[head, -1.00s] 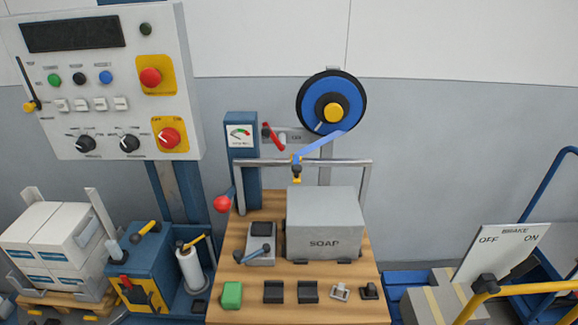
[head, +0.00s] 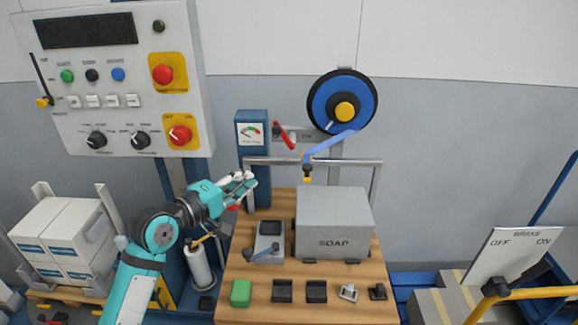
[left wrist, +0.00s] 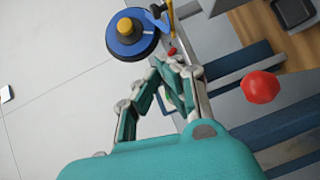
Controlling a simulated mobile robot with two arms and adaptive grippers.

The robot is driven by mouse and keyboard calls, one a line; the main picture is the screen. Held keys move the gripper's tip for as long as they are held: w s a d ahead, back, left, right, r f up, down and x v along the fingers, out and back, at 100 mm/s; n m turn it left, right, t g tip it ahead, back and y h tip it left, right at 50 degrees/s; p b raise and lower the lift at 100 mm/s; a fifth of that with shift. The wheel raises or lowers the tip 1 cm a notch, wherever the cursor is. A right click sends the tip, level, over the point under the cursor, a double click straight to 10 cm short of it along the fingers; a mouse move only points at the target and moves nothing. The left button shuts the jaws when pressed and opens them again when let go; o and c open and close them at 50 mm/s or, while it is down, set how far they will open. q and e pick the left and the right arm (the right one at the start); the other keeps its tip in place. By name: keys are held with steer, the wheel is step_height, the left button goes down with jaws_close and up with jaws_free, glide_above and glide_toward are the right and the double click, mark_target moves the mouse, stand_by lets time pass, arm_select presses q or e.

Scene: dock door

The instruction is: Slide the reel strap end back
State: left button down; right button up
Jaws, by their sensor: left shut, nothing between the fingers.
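The blue strap reel (head: 342,101) with a yellow hub hangs on the wall bracket behind the bench; it also shows in the left wrist view (left wrist: 132,36). Its blue strap (head: 330,143) slants down left to the strap end (head: 307,170), a yellow and dark piece hanging at the metal rail (head: 345,162) above the box. My left gripper (head: 248,181) is shut and empty, left of the strap end and near the gauge post; it also shows in the left wrist view (left wrist: 172,64). It is apart from the strap. My right gripper is not in view.
A grey SOAP box (head: 334,222) stands on the wooden bench (head: 300,290) below the strap end. A red lever (head: 284,136) and gauge post (head: 253,133) are close to my left gripper. A red ball knob (left wrist: 260,87) shows in the left wrist view.

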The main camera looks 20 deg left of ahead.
arm_select(q)
steer(key=shift+w, duration=0.1)
steer(key=s+d+p+x, duration=0.1)
steer(key=p+x, duration=0.3)
steer(key=x, duration=0.8)
steer(key=shift+w+d+f, duration=0.3)
steer(key=shift+d+f, duration=0.05)
steer(key=shift+d, duration=0.55)
steer(key=shift+w, duration=0.1)
